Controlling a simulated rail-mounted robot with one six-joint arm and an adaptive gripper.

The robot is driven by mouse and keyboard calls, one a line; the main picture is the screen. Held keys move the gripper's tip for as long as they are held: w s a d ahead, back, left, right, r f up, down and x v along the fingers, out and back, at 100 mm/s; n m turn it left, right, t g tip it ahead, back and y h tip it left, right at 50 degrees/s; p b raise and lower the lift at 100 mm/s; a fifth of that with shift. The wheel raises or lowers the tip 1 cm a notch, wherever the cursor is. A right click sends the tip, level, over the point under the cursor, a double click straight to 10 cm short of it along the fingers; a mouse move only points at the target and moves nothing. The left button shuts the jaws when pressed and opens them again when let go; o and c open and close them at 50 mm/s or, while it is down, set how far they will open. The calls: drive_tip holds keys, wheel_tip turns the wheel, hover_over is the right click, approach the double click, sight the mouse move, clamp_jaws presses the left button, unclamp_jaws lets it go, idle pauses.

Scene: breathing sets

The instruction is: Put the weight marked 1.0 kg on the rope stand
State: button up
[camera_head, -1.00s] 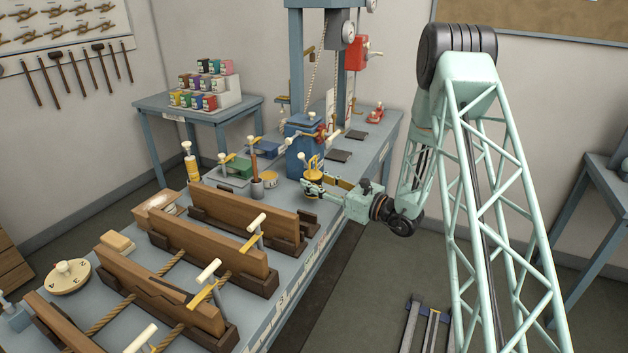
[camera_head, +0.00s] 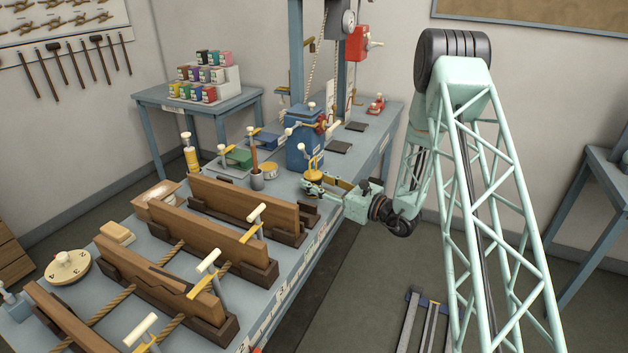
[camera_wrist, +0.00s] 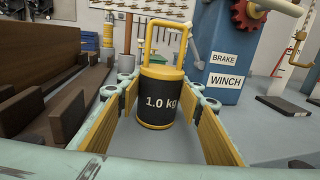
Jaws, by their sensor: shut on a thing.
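The weight (camera_wrist: 158,97) is a dark cylinder with a yellow top, base and handle, marked "1.0 kg", and it stands upright. In the head view its yellow handle (camera_head: 314,167) shows in front of the blue winch. My gripper (camera_head: 318,185) has its yellow-padded fingers on either side of the weight and is shut on it, low by the bench's right edge. Whether its base touches the bench (camera_head: 283,248) is hard to tell. Ropes (camera_head: 173,252) run between wooden boards on the bench; I cannot tell which thing is the rope stand.
The blue brake winch (camera_head: 304,150) stands close behind the weight. Wooden boards (camera_head: 243,200) with cream-handled tools fill the near bench. A grey cup (camera_head: 257,180) holding a brown-handled tool stands left of the weight. Open floor lies right of the bench.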

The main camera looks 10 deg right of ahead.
idle(0.3)
drive_tip(key=o, duration=1.4)
drive_tip(key=shift+f, duration=0.1)
drive_tip(key=shift+p+v, duration=0.65)
drive_tip(key=shift+v, duration=5.4)
